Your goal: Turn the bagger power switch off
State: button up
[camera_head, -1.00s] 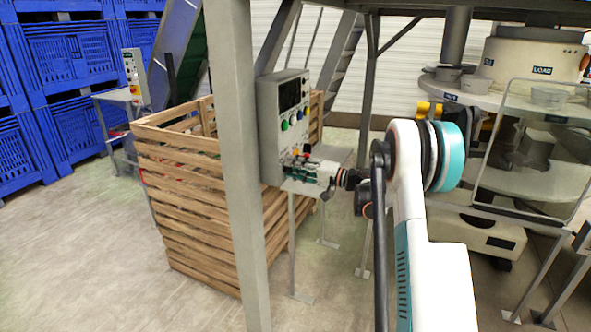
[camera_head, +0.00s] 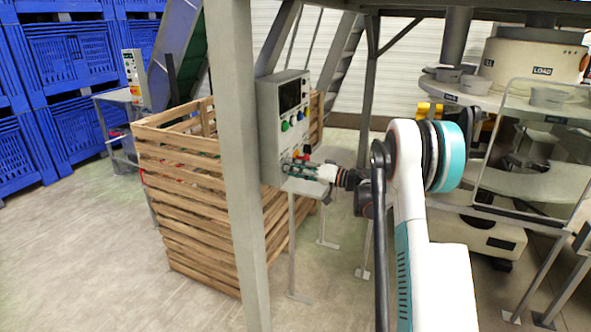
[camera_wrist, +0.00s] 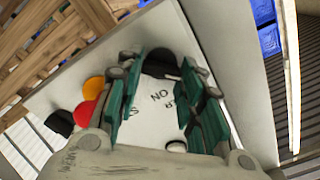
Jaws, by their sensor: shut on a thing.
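The control box (camera_head: 268,125) is a pale panel on a stand, with a dark screen and coloured buttons. In the wrist view, a black knob (camera_wrist: 160,62), which looks like the power switch, sits on the white panel face near printed letters including "ON". My gripper (camera_wrist: 161,76) has its green fingers on both sides of this knob, shut on it. In the head view my gripper (camera_head: 289,167) is at the lower part of the box and hides the knob there. How the knob is turned is hard to tell.
Red (camera_wrist: 84,113) and yellow (camera_wrist: 93,88) buttons sit left of my fingers in the wrist view. A grey post (camera_head: 238,150) and a wooden crate (camera_head: 185,200) stand left of the box. The carousel machine (camera_head: 520,90) stands at the right.

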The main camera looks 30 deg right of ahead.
jog(key=shift+f, duration=0.1)
jog(key=o, duration=1.1)
jog(key=shift+c, duration=0.2)
jog(key=v, duration=1.2)
